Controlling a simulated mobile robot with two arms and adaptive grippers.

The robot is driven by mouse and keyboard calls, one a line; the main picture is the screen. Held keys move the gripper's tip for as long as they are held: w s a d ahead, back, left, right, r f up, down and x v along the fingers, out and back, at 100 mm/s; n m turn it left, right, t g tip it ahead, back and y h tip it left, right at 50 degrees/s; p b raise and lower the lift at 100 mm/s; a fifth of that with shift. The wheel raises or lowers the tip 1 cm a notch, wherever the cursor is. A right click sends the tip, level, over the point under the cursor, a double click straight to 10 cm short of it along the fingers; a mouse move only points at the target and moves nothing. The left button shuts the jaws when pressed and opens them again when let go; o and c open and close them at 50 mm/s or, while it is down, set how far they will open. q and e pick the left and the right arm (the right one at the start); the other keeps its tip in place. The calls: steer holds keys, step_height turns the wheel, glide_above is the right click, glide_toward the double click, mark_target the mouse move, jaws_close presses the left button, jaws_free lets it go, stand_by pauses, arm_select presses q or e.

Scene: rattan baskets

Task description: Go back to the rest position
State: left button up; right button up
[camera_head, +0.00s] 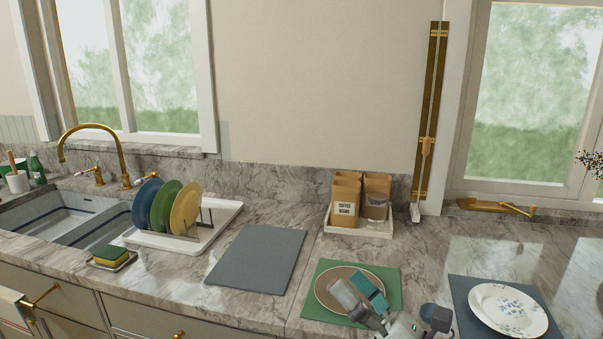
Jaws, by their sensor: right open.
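My right gripper (358,294) comes in from the bottom edge and is over a brown plate (322,288) on a green mat (394,282). Its fingers are apart and it is open. I cannot tell whether its fingertips touch the plate. A teal patch at the right finger looks like part of the gripper. The gripper hides the lower right part of the plate. My left gripper is not in view.
A white patterned plate (508,309) lies on a dark mat (460,284) at the right. A bare grey mat (258,258) lies left. A dish rack (218,217) holds upright plates near the sink (45,226). A tray (358,232) with coffee bags stands behind.

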steer(key=d+f+m+t+h, duration=0.1)
steer(key=d+f+m+h, duration=0.6)
steer(key=m, duration=0.5)
steer(key=d+f+m+t+h, duration=0.1)
steer(key=d+f+m+h, duration=0.45)
steer(key=m+h, duration=0.5)
steer(key=s+d+f+m+g, duration=0.2)
steer(key=s+f+m+g, duration=0.3)
steer(key=f+m, duration=0.4)
steer(key=s+a+f+m+g, duration=0.2)
steer(key=s+f+m+g, duration=0.4)
steer(key=s+f+g, duration=0.7)
steer(key=s+f+t, duration=0.1)
steer(key=s+f, duration=0.3)
steer(key=f, duration=1)
steer(key=s+f+t, duration=0.1)
steer(key=s+f, duration=0.2)
steer(key=f, duration=1.1)
steer(key=s+d+f+g, duration=0.1)
steer(key=s+d+f, duration=0.2)
steer(key=s+f, duration=1)
steer(key=s+n, duration=0.1)
steer(key=s, duration=0.2)
steer(key=shift+d+f, duration=0.15)
steer(key=shift+f, duration=0.25)
